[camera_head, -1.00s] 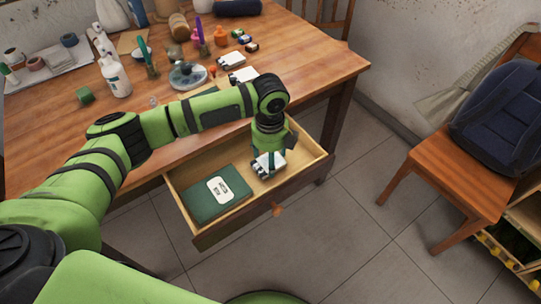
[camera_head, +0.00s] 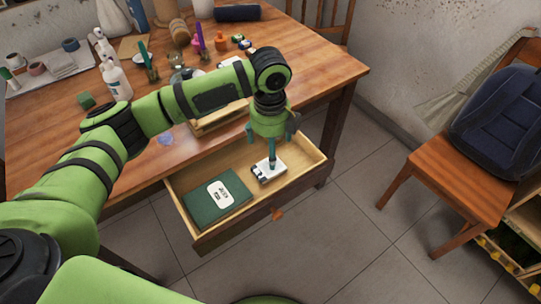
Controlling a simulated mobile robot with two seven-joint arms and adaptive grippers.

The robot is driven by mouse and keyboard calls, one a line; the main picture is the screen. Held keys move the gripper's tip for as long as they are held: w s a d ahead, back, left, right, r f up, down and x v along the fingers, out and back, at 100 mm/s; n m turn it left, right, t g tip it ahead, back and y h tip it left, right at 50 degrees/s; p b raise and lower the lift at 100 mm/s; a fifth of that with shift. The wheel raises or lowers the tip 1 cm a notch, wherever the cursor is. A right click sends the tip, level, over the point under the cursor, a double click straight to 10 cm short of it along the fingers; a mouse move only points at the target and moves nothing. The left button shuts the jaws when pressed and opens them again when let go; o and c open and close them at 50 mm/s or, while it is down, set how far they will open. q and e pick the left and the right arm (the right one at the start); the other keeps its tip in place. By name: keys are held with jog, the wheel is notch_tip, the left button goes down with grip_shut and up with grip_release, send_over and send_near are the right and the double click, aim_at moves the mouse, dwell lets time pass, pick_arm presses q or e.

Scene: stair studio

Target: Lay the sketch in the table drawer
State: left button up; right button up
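The table drawer (camera_head: 240,226) is pulled out at the front of the wooden table. A green book-like item with a white label (camera_head: 206,212) lies in its left half. A small white item with dark marks (camera_head: 262,179) lies on the drawer floor towards the right; I cannot tell whether either is the sketch. My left gripper (camera_head: 271,150) points down above the white item, its fingers spread. One finger overlaps the white item in the picture, so a small gap or touch is hard to tell. My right gripper is out of view.
The wooden table (camera_head: 310,70) carries bottles, jars and paint pots towards the back. A light wooden item (camera_head: 222,118) is partly behind my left arm. A chair (camera_head: 450,172) with a dark blue backpack (camera_head: 503,125) stands at the right. The floor between is clear.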

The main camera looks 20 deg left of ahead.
pick_arm(q)
notch_tip(320, 180, up, 5)
jog(key=shift+r, duration=0.1)
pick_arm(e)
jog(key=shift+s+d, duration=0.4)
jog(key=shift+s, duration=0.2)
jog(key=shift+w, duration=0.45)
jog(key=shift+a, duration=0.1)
